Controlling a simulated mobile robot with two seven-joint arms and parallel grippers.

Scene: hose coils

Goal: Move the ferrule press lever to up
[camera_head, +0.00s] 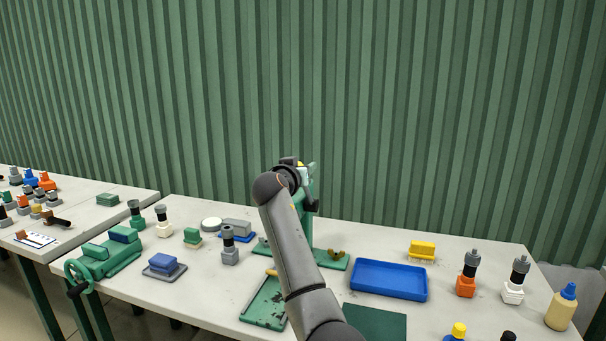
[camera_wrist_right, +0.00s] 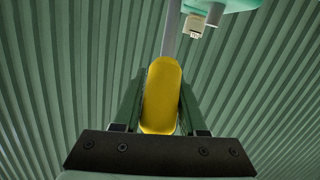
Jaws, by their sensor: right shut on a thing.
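The green ferrule press (camera_head: 306,222) stands on the table at the back, partly hidden behind my right arm. In the right wrist view the press lever shows as a yellow grip (camera_wrist_right: 162,95) on a grey rod (camera_wrist_right: 172,28), pointing away toward the pale green press head (camera_wrist_right: 228,5). My right gripper (camera_wrist_right: 160,110) has its fingers on both sides of the yellow grip and is shut on it. In the head view my right gripper (camera_head: 300,168) is at the top of the press; the lever is mostly hidden there. My left gripper is not in view.
A blue tray (camera_head: 390,280), a yellow block (camera_head: 422,249) and two fittings, orange (camera_head: 466,275) and white (camera_head: 515,282), stand right of the press. A green vise-like device (camera_head: 105,257) is at the left. A green corrugated wall (camera_head: 400,110) rises close behind the table.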

